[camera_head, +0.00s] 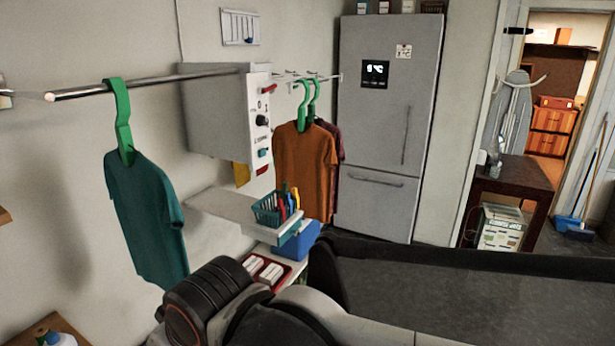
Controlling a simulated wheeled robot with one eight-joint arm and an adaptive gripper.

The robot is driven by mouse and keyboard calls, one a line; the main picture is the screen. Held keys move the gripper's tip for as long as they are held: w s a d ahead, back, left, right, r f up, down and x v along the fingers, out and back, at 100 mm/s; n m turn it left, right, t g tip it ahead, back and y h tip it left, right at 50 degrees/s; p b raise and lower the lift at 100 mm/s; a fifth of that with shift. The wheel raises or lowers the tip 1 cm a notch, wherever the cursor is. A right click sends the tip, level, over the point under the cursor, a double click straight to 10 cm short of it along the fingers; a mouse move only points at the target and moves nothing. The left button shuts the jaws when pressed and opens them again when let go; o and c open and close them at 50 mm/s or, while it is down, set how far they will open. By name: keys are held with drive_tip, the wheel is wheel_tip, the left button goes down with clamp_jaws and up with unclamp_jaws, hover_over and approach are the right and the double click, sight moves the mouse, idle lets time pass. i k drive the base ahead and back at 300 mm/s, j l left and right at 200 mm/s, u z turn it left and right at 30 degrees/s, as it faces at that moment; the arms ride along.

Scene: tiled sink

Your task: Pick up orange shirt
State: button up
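A teal shirt (146,218) hangs on a green hanger (121,115) at the near left of the rail. Dark and light parts of my arm show at the bottom middle. My gripper's fingertips do not show.
The rail (150,83) runs along the wall past a grey control box (215,115). Below is a white shelf (230,208) with a teal basket (268,208) of coloured items. A grey fridge (385,125) stands behind the orange shirt. A dark table (510,180) is right.

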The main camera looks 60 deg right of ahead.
sight(306, 159)
drive_tip(key=z, duration=1.65)
